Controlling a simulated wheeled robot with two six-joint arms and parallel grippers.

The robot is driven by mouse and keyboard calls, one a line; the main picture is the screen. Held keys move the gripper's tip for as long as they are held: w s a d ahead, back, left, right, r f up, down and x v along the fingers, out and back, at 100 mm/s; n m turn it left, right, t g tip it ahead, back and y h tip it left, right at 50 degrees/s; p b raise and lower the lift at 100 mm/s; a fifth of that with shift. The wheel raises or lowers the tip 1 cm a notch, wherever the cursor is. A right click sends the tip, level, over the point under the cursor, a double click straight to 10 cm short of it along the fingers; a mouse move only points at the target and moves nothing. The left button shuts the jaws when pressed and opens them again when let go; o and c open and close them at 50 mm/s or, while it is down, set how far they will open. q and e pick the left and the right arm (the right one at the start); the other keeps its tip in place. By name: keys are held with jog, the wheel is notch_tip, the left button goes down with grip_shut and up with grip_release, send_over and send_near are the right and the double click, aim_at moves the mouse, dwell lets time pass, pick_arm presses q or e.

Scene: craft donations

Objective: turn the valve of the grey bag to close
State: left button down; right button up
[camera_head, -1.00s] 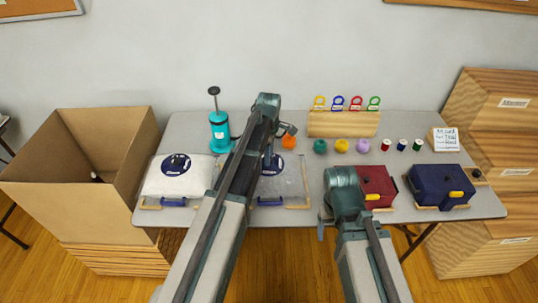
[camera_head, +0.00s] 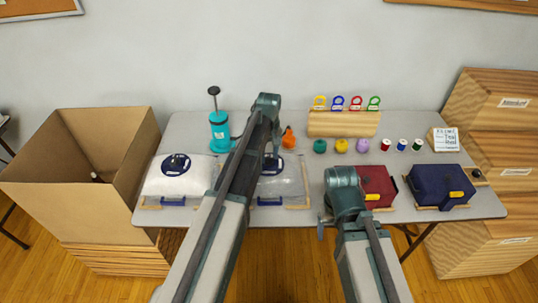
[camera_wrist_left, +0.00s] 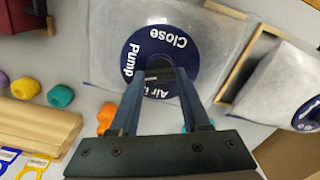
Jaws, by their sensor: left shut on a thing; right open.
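The grey bag (camera_head: 292,187) lies flat on the table, a clear bag over grey contents. Its round blue valve disc (camera_wrist_left: 185,50) reads Close, Pump and Air in, in the left wrist view. My left gripper (camera_wrist_left: 158,72) is shut on the dark valve knob at the disc's middle. The fingers cover most of the knob, so I cannot tell which word it points to. In the head view my left arm hides part of the bag and disc. My right gripper (camera_head: 321,230) is at the table's front edge, left of the red box, mostly hidden by its own arm; it is open.
A white bag (camera_head: 170,188) with its own blue disc lies to the left. A teal pump (camera_head: 219,132) and an orange bottle (camera_head: 288,138) stand behind. Red (camera_head: 378,185) and navy (camera_head: 435,185) boxes lie right. A cardboard box (camera_head: 35,195) stands left.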

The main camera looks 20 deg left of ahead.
pick_arm(q)
jog(key=m, duration=0.5)
jog(key=shift+m, duration=0.3)
jog(key=m, duration=1)
jog(key=shift+m, duration=0.4)
jog(key=m, duration=0.5)
jog(key=shift+m, duration=0.4)
jog(key=shift+c, duration=1.8)
grip_release()
jog(key=shift+r, duration=0.1)
